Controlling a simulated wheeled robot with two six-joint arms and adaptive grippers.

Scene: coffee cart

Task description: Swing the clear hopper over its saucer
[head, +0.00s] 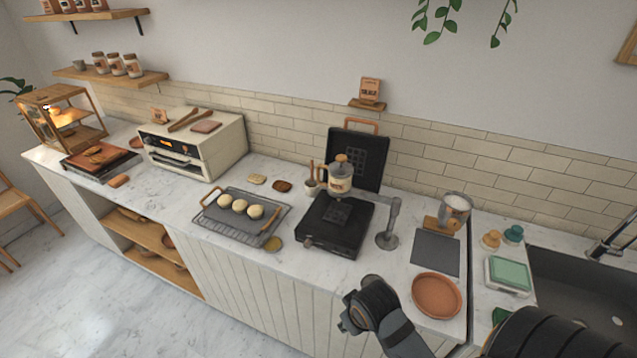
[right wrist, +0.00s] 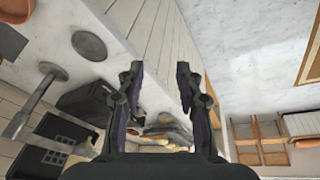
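The clear hopper (head: 340,184) has a brown-knobbed lid and a label. It hangs from a grey swing arm over the black griddle (head: 335,226). The arm's post (head: 388,224) stands right of the griddle; its foot also shows in the right wrist view (right wrist: 51,69). A round grey disc (right wrist: 89,46), perhaps the saucer, lies on the counter near that foot; my right arm seems to hide it in the head view. My right gripper (head: 346,316) is apart from the hopper, near the counter's front edge. In the right wrist view its fingers (right wrist: 157,82) are open and empty. My left gripper is out of view.
A terracotta plate (head: 437,297) and a grey mat (head: 435,254) lie right of the post. A metal pitcher (head: 455,211) stands behind them. A rack (head: 213,225) with round buns is left of the griddle. The griddle's lid (head: 373,157) stands open behind the hopper.

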